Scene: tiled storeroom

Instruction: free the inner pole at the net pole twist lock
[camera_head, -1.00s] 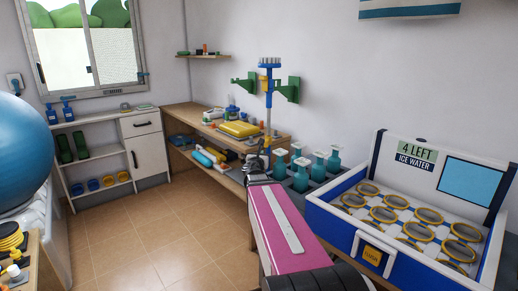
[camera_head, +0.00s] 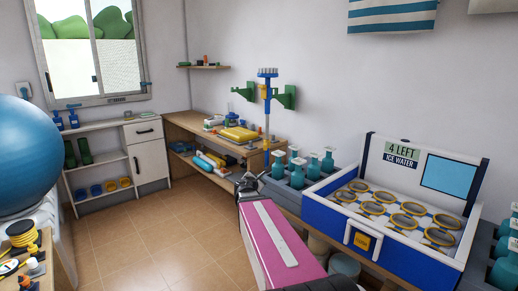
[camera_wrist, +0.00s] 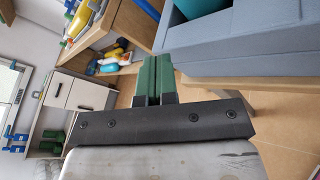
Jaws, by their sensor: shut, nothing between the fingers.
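The net pole (camera_head: 267,108) stands upright against the back wall, blue with a pale comb-like head on top. A yellow collar (camera_head: 264,92) sits on it between two green wall brackets (camera_head: 287,97). Whether this collar is the twist lock, I cannot tell. My gripper (camera_head: 248,181) is in front of the bench, lower than the collar and apart from it. The wrist view shows its two green-padded fingers (camera_wrist: 158,78) pressed together, with nothing between them. I cannot make out the pole in the wrist view.
A blue-and-white ice-water box (camera_head: 326,217) with round lids stands at right, beside teal bottles (camera_head: 312,166). The wooden bench (camera_head: 183,127) carries several small items. A white cabinet (camera_head: 149,155) stands at back left, a large blue ball (camera_head: 25,150) at left. The tiled floor between is clear.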

